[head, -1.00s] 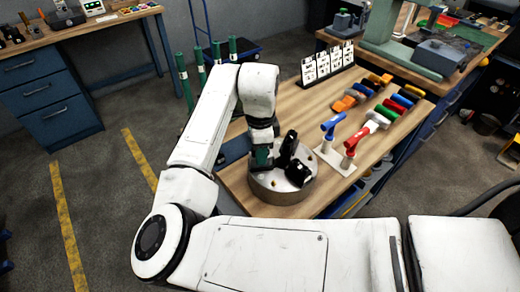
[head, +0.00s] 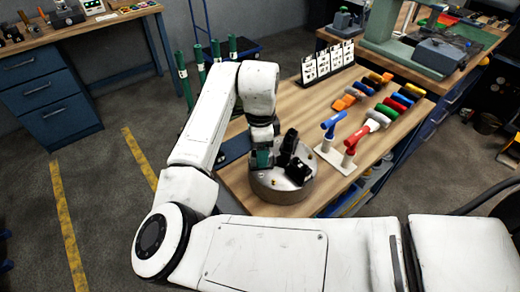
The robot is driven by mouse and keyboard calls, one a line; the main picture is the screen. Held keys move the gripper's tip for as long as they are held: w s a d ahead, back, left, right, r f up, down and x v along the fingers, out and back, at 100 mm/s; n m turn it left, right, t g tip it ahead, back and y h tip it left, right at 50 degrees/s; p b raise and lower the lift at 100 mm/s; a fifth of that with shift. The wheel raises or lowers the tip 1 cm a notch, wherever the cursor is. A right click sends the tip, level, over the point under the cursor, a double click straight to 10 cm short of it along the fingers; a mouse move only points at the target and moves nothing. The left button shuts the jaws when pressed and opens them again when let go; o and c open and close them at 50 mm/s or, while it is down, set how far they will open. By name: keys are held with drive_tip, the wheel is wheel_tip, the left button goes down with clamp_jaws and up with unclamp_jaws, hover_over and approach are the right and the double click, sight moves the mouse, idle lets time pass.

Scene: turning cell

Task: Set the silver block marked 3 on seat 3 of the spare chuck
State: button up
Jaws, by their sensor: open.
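The spare chuck (head: 282,194) is a round grey metal disc on the near end of the wooden bench. Dark jaw-like blocks stand on its top, one upright (head: 289,147) and one lower at the right (head: 299,172). My gripper (head: 262,160) is at the left part of the chuck, low over its top face, with a green part showing near its tip. It is open; its fingertips are small and partly hidden. I cannot make out the silver block marked 3 or the seat numbers; something between the fingers cannot be ruled out.
A pale stand with blue and red handled tools (head: 338,158) is right of the chuck. Several coloured handles (head: 392,108) lie farther right. A row of white cards (head: 328,62) stands at the back. Bare wood (head: 290,104) lies behind the chuck.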

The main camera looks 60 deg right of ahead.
wheel_tip(320, 180, up, 10)
drive_tip(key=b, duration=0.1)
drive_tip(key=shift+r, duration=0.2)
idle(0.7)
